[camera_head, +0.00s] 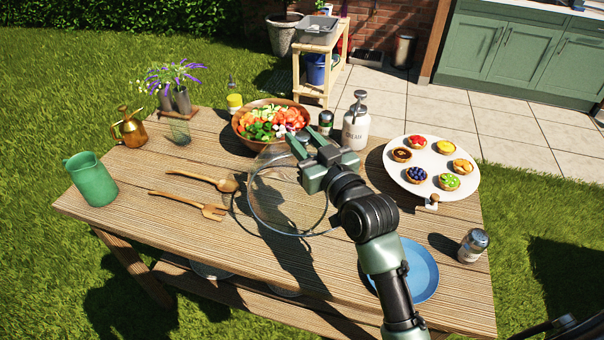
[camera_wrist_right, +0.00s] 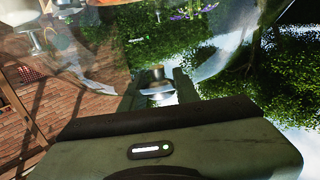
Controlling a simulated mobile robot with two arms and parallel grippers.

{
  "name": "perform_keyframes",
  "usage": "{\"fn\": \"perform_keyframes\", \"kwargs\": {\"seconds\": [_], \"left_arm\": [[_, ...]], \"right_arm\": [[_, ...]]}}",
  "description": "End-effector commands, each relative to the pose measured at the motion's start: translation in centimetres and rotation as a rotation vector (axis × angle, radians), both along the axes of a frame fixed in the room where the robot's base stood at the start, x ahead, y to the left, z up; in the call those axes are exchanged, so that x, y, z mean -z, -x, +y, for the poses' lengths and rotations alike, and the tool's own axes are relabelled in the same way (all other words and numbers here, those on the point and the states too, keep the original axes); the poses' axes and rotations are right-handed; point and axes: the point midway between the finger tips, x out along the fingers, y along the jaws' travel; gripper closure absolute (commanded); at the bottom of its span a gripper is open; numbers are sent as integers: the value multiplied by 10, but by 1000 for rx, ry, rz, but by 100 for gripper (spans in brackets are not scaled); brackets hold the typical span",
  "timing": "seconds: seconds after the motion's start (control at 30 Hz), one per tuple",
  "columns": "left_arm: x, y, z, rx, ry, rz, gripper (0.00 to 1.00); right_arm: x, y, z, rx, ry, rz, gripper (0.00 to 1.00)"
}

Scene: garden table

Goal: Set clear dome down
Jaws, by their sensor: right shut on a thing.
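The clear dome (camera_head: 268,207) is a see-through glass cover, in front of the salad bowl in the head view. Its rim looks tilted, and I cannot tell whether any of it touches the table. My right gripper (camera_head: 304,142) is shut on the dome's small knob. In the right wrist view the knob (camera_wrist_right: 154,78) sits between the fingers (camera_wrist_right: 157,88), with the clear dome (camera_wrist_right: 100,50) spreading around it. The white round stand (camera_head: 412,189) with several tarts is uncovered, to the right of the gripper. My left gripper is not in view.
A salad bowl (camera_head: 245,128), a cream dispenser (camera_head: 355,130) and a shaker (camera_head: 326,121) stand behind the dome. Wooden servers (camera_head: 196,178) lie left. A blue plate (camera_head: 420,272) and another shaker (camera_head: 473,246) are at right. A green pitcher (camera_head: 92,181) stands far left. The table's (camera_head: 150,225) front left is bare.

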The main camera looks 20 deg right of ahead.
Motion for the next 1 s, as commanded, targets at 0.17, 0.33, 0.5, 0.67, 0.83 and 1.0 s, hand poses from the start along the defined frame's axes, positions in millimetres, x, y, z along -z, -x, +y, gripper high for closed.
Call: {"fn": "perform_keyframes", "kwargs": {"seconds": [0.17,0.33,0.5,0.67,0.83,1.0], "left_arm": [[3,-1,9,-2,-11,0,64],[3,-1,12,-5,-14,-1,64],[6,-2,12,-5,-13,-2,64],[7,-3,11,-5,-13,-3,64],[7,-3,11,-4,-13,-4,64],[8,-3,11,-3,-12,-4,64]], "right_arm": [[34,0,0,1,0,-3,100],[46,0,0,0,0,-6,100],[71,0,0,0,2,-2,100],[86,0,0,1,1,-5,100],[86,0,0,1,0,-8,100],[88,0,0,1,1,-7,100]]}}
